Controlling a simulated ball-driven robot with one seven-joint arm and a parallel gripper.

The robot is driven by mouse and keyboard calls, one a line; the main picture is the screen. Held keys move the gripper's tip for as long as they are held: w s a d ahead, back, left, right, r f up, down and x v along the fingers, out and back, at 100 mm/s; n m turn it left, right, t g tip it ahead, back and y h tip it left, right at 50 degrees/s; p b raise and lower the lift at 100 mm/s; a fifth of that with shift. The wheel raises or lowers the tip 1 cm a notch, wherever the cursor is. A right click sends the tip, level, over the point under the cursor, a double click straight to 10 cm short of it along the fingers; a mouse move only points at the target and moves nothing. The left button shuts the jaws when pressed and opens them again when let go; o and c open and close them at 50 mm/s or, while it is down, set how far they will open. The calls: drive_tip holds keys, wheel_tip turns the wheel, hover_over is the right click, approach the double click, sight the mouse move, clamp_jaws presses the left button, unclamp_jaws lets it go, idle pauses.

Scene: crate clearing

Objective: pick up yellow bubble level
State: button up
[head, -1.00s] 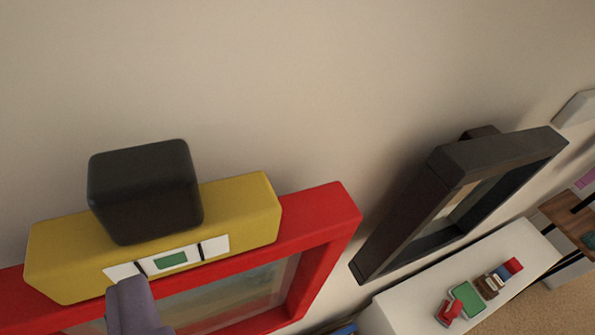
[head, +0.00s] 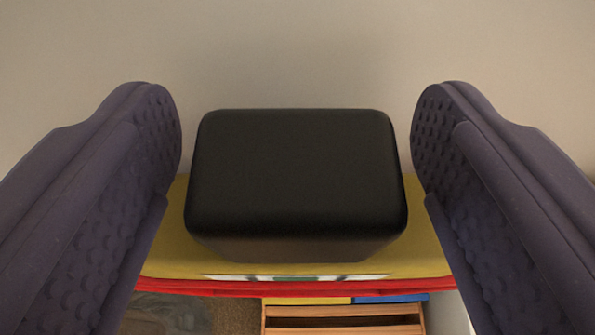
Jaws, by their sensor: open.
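The yellow bubble level (head: 165,255) lies along the top of a red picture frame (head: 200,289). A black block (head: 295,175) stands up from the middle of the level and fills the centre of the view. A strip of the level's white and green vial window shows below the block. My gripper (head: 296,150) is open, with one dark purple finger on each side of the block. A gap shows between each finger and the block. The ends of the level are hidden behind the fingers.
The plain beige wall (head: 300,55) stands behind the level. Below the frame are a wooden slatted piece (head: 342,318) and a blue and a yellow item (head: 390,298).

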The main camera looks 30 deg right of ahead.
drive_tip(key=c, duration=1.2)
drive_tip(key=shift+r, duration=0.15)
